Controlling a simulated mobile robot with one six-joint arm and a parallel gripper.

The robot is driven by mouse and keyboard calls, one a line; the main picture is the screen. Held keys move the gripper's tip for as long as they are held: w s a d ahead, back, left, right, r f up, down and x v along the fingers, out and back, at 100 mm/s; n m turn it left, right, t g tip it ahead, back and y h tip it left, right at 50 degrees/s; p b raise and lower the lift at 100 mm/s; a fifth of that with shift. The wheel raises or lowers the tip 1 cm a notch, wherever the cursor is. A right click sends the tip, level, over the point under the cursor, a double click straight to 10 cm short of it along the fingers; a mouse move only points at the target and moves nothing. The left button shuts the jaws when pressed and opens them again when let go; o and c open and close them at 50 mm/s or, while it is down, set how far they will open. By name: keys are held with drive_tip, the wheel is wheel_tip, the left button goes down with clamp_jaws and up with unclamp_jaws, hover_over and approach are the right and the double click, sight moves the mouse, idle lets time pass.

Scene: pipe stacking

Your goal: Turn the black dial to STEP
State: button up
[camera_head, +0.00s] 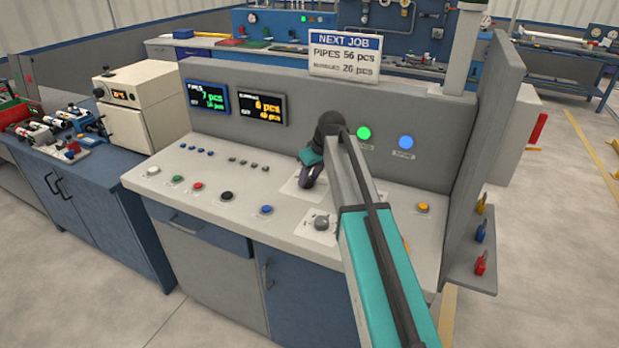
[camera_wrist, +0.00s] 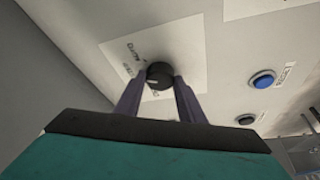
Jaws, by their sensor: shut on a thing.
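The black dial (camera_wrist: 159,75) sits on a white label plate (camera_wrist: 185,45) on the console, seen in the wrist view. A light pointer mark shows on the dial's face; the words around it are too small or partly hidden to read surely. My gripper (camera_wrist: 159,82) has its two dark fingers shut on the dial, one on each side. In the head view my gripper (camera_head: 308,180) reaches down to the console top (camera_head: 255,225), and the dial is hidden behind its fingers.
A grey knob (camera_head: 321,222) stands on the console nearer the front. Several coloured buttons, such as a blue one (camera_head: 266,209), lie to the left. The upright panel behind carries two displays (camera_head: 208,97), a green lamp (camera_head: 364,133) and a blue lamp (camera_head: 406,142).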

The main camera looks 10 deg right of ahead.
drive_tip(key=shift+n, duration=0.6)
drive_tip(key=shift+y, duration=0.3)
drive_tip(key=o, duration=1)
drive_tip(key=shift+o, duration=0.2)
drive_tip(key=shift+r, duration=0.1)
drive_tip(key=b+v, duration=0.2)
drive_tip(key=v, duration=1.1)
drive_tip(key=shift+r, duration=0.35)
